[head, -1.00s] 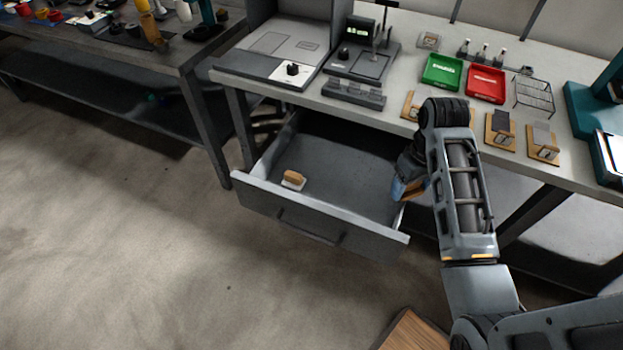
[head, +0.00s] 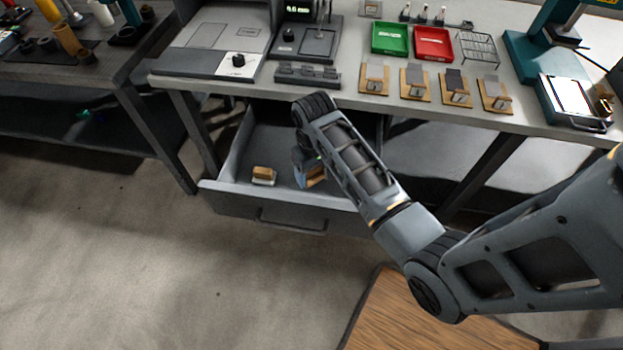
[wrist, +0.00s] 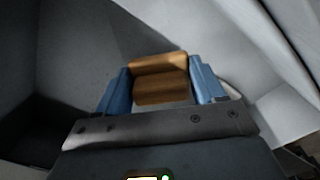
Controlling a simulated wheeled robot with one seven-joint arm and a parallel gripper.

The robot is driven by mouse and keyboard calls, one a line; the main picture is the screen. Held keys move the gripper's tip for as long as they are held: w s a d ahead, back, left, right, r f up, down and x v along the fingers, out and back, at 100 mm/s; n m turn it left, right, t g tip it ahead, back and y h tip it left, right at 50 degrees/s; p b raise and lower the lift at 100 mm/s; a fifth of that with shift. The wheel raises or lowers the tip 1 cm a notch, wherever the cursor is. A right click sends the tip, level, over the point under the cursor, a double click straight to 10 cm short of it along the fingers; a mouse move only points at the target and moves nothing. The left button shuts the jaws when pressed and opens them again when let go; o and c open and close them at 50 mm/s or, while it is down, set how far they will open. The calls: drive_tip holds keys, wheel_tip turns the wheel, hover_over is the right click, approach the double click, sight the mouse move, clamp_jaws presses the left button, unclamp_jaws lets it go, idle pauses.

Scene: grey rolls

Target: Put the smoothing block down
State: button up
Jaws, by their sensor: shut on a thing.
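My gripper (head: 308,178) is inside the outline of the open drawer (head: 235,200), right of its middle. It is shut on the smoothing block, whose wooden part (head: 317,177) shows beside the fingers. In the wrist view the wooden block (wrist: 160,84) sits between the two blue fingers (wrist: 160,90). Its underside is hidden, so I cannot tell whether it touches the drawer floor. A second block (head: 264,174), wooden on top with a pale base, lies in the drawer to the left of my gripper.
The workbench (head: 350,103) stands above and behind the drawer. It holds a green tray (head: 390,39), a red tray (head: 434,44), a wire rack (head: 477,47) and several wooden stands with grey pieces (head: 415,83). Bare drawer floor shows around the second block.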

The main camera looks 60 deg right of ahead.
sight(312, 175)
drive_tip(key=shift+w+a+f, duration=0.15)
drive_tip(key=shift+f, duration=1.95)
drive_tip(key=shift+f, duration=0.1)
drive_tip(key=o, duration=1.1)
wheel_tip(312, 175, up, 11)
drive_tip(key=shift+r+p, duration=0.2)
drive_tip(key=shift+p, duration=0.1)
drive_tip(key=shift+r, duration=0.4)
